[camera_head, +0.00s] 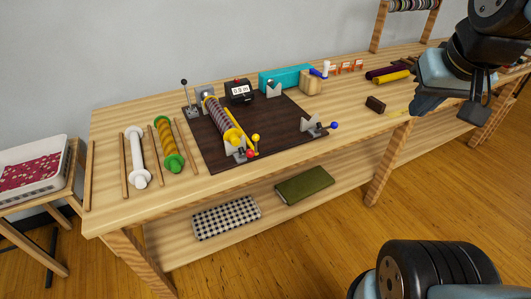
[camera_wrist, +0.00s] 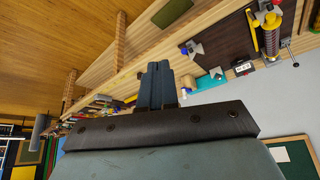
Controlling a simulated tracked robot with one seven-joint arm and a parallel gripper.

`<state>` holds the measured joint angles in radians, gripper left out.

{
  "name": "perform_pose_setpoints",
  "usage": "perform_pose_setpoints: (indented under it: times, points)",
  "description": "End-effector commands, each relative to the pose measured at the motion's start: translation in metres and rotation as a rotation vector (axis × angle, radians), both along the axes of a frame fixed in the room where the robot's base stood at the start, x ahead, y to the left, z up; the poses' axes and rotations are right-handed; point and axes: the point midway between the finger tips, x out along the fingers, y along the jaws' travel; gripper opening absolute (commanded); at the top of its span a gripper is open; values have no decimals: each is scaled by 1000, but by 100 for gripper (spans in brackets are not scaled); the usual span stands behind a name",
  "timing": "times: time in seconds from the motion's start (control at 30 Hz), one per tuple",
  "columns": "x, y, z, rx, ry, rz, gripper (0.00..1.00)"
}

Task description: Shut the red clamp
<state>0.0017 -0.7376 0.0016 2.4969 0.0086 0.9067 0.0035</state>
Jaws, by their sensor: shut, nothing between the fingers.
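The red clamp is a grey clamp with a red knob (camera_head: 250,153). It sits at the front edge of the dark mat (camera_head: 200,145), at the near end of the striped roll (camera_head: 219,115). A yellow knob (camera_head: 256,137) stands close beside it. In the wrist view a red knob (camera_wrist: 276,3) shows at the top right edge. I cannot tell from these views whether the clamp is open or shut. My gripper (camera_head: 479,116) is at the right, beyond the table's front edge and far from the clamp. Its fingers (camera_wrist: 159,68) are shut and empty.
A blue-knobbed clamp (camera_head: 314,128) stands on the mat's right side, and a black-knobbed lever (camera_head: 184,83) at its back left. A small display box (camera_head: 239,91) stands behind. A dark block (camera_head: 375,104) lies between the mat and my arm. White and yellow-green rolls lie left.

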Motion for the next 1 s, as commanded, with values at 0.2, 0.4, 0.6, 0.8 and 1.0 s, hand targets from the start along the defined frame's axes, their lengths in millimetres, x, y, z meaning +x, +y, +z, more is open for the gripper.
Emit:
perform_pose_setpoints:
  times: [0.2, 0.4, 0.6, 0.8, 1.0]
  points:
    - [15, 16, -24, 67, 152, -43, 0]
    - [31, 32, -55, 159, 351, -109, 0]
    - [44, 49, -86, 249, 551, -181, 0]
    - [55, 67, -115, 339, 752, -258, 0]
    - [65, 84, -143, 429, 952, -341, 0]
